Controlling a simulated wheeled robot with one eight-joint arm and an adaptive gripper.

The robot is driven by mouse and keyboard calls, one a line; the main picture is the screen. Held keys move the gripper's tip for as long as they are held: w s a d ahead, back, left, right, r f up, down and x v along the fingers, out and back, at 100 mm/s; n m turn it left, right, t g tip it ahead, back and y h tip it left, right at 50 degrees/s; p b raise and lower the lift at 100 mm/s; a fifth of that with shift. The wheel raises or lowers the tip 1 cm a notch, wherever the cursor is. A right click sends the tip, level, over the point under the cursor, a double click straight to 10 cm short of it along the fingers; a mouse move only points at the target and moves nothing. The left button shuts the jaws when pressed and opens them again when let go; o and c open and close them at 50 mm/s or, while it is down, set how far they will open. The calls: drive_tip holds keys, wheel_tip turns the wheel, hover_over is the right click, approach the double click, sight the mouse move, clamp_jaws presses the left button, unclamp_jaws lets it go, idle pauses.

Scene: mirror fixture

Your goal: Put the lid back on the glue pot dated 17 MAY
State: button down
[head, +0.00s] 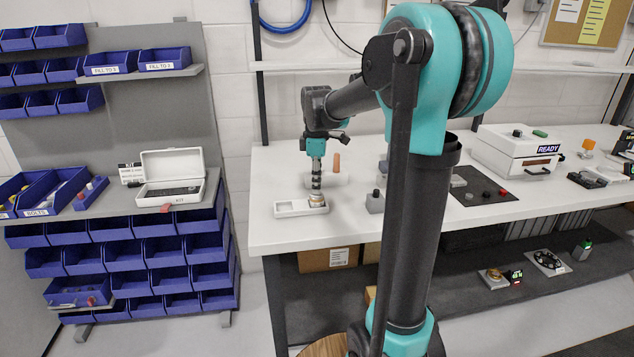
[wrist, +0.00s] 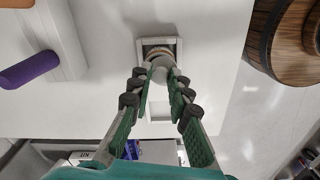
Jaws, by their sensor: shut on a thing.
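My gripper (head: 317,187) points down over the right compartment of a small white two-compartment tray (head: 284,212) near the bench's front edge. In the wrist view the fingertips (wrist: 160,79) are closed on a small pale round piece (wrist: 159,68). I cannot tell whether it is the lid or part of a pot. A brown-gold round thing (head: 317,198) shows right under the fingers in the tray; its rim shows beyond the pale piece in the wrist view (wrist: 157,49). The tray's other compartment (wrist: 160,110) looks empty. No 17 MAY date is readable.
A pinkish-orange cylinder (head: 336,162) stands behind my gripper. A grey block with a dark knob (head: 375,202) stands right of the tray. A dark mat (head: 478,190) and a white READY case (head: 515,150) are farther right. The bench left of the tray is clear.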

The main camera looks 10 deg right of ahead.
drive_tip(key=shift+w+d+r, duration=0.1)
drive_tip(key=shift+w+r, duration=0.15)
drive_tip(key=shift+r, duration=0.15)
idle(1.0)
drive_tip(key=shift+s+r, duration=0.1)
idle(0.3)
idle(1.2)
drive_tip(key=c, duration=0.9)
unclamp_jaws()
drive_tip(key=shift+r, duration=3.35)
